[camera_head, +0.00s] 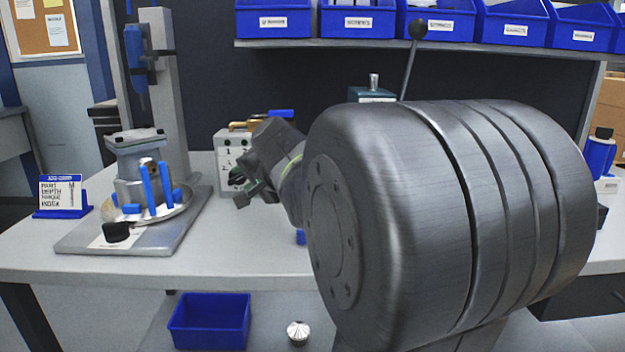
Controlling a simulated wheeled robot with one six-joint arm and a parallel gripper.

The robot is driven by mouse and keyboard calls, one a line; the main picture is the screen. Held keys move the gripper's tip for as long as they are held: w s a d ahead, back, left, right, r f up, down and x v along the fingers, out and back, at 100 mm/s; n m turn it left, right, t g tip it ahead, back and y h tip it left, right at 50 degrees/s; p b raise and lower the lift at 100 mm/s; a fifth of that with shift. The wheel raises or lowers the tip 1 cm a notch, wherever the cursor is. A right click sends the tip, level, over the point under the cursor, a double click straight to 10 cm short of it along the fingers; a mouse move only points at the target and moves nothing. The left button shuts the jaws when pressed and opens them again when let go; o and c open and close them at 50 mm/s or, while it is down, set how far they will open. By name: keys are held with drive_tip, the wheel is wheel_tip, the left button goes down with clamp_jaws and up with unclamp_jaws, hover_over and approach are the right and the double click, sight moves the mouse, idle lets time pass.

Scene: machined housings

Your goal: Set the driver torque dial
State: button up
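A blue-and-grey driver (137,60) is mounted on the grey column at the left. A pale box with printed numbers (226,152) stands at the back of the bench, partly hidden behind my gripper; I cannot make out a torque dial on it. My gripper (250,193) is in front of this box, tilted down and to the left. Its fingers are dark and small, and their gap does not show clearly. I see nothing held in it. A card (60,192) at the left has a line that seems to read torque.
My large grey arm link hides the bench's right middle. A housing (131,185) with blue clamps sits in a round dish on the grey base plate (80,240). Blue bins (272,24) line the shelf above. A blue bin (210,322) is below.

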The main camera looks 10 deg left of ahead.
sight(239, 178)
drive_tip(key=shift+x, duration=1.25)
drive_tip(key=shift+c, duration=0.4)
clamp_jaws()
drive_tip(key=p, duration=0.4)
drive_tip(key=shift+s+r+h, duration=0.1)
drive_tip(key=shift+r+h, duration=0.25)
drive_tip(key=shift+h, duration=0.05)
drive_tip(key=n+h+p, duration=0.1)
drive_tip(key=p, duration=0.6)
drive_tip(key=shift+a+h, duration=0.15)
drive_tip(key=shift+h, duration=0.15)
drive_tip(key=n+h+p, duration=0.1)
drive_tip(key=p, duration=0.8)
drive_tip(key=shift+r, duration=0.25)
drive_tip(key=p, duration=0.5)
drive_tip(key=shift+a+f+n+h, duration=0.1)
drive_tip(key=shift+n+h, duration=0.2)
drive_tip(key=shift+h, duration=0.1)
drive_tip(key=shift+f+p, duration=0.25)
drive_tip(key=shift+p, duration=0.85)
